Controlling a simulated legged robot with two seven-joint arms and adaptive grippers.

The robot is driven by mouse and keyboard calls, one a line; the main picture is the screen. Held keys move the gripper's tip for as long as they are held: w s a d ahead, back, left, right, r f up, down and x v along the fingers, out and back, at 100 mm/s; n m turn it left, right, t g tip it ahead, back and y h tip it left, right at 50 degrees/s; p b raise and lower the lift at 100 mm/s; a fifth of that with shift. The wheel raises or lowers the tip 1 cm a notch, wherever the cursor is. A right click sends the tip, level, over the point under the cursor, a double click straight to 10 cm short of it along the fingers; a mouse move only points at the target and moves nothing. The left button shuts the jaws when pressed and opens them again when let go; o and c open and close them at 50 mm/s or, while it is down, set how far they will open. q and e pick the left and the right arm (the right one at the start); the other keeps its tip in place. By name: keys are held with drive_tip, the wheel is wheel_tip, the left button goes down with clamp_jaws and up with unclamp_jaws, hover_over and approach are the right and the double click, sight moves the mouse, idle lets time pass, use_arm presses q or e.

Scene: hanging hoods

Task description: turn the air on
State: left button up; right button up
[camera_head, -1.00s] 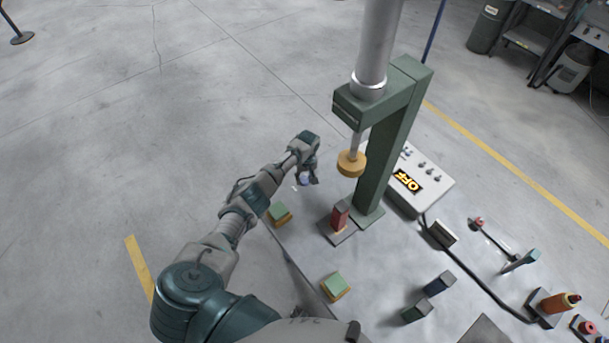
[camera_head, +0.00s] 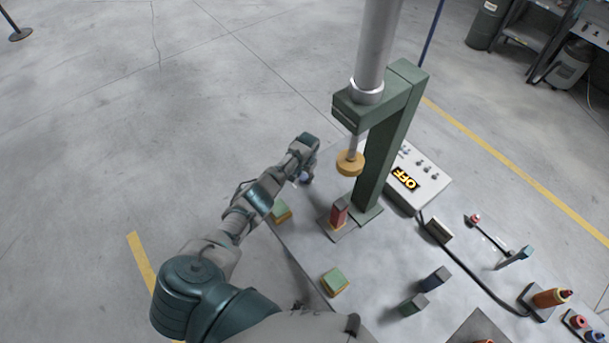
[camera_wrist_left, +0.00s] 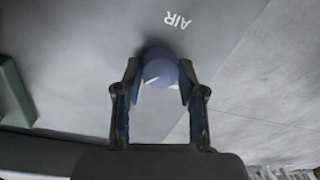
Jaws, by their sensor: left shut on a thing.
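A round blue knob (camera_wrist_left: 158,72) with a white pointer line sits on the grey panel (camera_wrist_left: 80,60), below the white "AIR" label (camera_wrist_left: 177,20) in the left wrist view. My left gripper (camera_wrist_left: 158,78) is shut on the knob, one finger on each side. In the head view my left gripper (camera_head: 306,172) is at the table's far left edge, and the knob (camera_head: 304,179) is mostly hidden under it. A control box (camera_head: 425,178) behind the press shows a lit "OFF" display (camera_head: 405,179). My right gripper is not in view.
A green press frame (camera_head: 385,140) with a yellow ram (camera_head: 350,163) stands right of my left gripper, over a red block (camera_head: 339,211). Green-topped blocks (camera_head: 281,212) (camera_head: 335,282) lie nearby.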

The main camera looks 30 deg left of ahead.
sight(306, 177)
use_arm(q)
drive_tip(key=shift+w+r+m, duration=0.2)
drive_tip(key=shift+w+m, duration=0.05)
drive_tip(key=shift+m, duration=0.35)
drive_tip(key=o, duration=1)
drive_tip(key=shift+f, duration=0.1)
drive_tip(key=shift+o, duration=0.7)
drive_tip(key=shift+f, duration=0.15)
wheel_tip(306, 177, up, 12)
drive_tip(key=shift+d, duration=0.3)
drive_tip(key=shift+f, duration=0.15)
